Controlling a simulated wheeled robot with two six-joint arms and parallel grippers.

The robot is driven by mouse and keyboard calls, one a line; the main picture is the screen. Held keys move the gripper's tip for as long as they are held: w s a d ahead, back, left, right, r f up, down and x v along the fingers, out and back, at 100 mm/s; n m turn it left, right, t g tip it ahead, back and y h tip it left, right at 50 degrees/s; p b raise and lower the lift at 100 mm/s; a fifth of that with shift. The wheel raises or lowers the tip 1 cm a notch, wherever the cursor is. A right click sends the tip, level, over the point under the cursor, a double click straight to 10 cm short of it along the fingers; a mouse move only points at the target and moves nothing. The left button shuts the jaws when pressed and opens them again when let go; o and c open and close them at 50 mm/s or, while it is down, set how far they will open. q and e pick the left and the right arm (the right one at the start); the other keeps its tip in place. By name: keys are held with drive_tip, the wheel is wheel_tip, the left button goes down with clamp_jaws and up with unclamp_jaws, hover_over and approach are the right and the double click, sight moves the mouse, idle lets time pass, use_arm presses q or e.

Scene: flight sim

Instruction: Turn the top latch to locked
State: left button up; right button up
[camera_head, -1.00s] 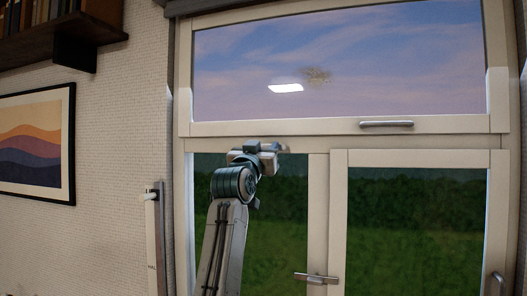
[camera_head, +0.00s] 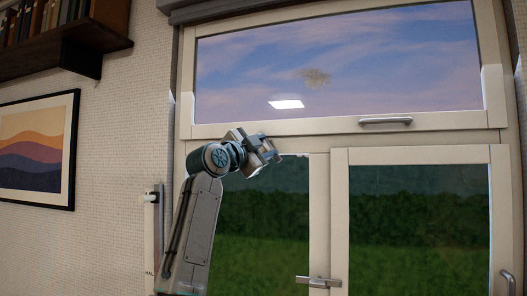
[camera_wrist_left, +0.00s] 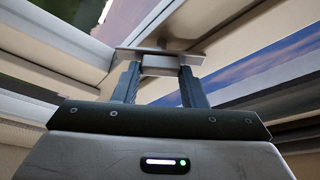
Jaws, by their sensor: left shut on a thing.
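My left gripper (camera_head: 268,150) is at the frame rail under the upper window, near the top of the left lower pane. In the left wrist view its two fingers (camera_wrist_left: 160,72) are shut on the pale metal top latch (camera_wrist_left: 160,57), one finger on each side of it. The latch has a flat bar across the fingertips and a round mount behind it on the window frame. In the head view the gripper is tilted and hides most of the latch. My right gripper is in neither view.
The upper window has a horizontal handle (camera_head: 386,121). A lever handle (camera_head: 318,282) sits on the middle post, and another handle (camera_head: 507,283) is at the far right. A dark shelf (camera_head: 75,45) and a framed picture (camera_head: 37,150) are on the left wall.

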use_arm(q)
drive_tip(key=m+g, duration=0.1)
drive_tip(key=m, duration=0.3)
drive_tip(key=shift+r+g+p, duration=0.1)
drive_tip(key=shift+g+p, duration=0.25)
drive_tip(key=shift+g, duration=0.05)
drive_tip(key=shift+m+g+p, duration=0.6)
drive_tip(key=shift+m+g, duration=0.1)
drive_tip(key=shift+m, duration=1.3)
drive_tip(key=shift+y, duration=0.3)
drive_tip(key=o, duration=1)
drive_tip(key=shift+a, duration=0.1)
